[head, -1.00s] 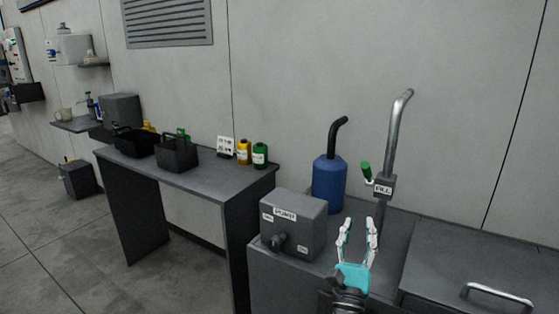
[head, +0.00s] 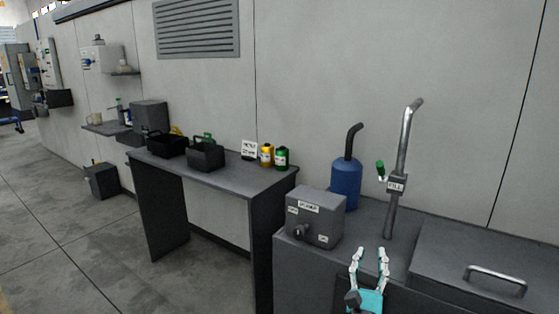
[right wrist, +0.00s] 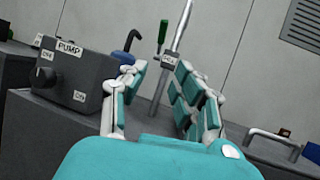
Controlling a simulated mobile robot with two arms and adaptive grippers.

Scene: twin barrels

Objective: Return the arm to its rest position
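My right gripper (head: 369,262) is at the lower right of the head view, in front of the grey counter, with its fingers pointing up. Its fingers are apart with nothing between them. In the right wrist view my right gripper (right wrist: 155,95) also shows open and empty, with the fill pipe behind the gap. My left gripper is not in the head view.
A grey pump box (head: 315,216), a blue canister (head: 346,184) and a metal fill pipe (head: 402,160) with a green handle stand on the counter (head: 300,262). A table (head: 225,178) at left holds black baskets and two bottles. Open floor lies at left.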

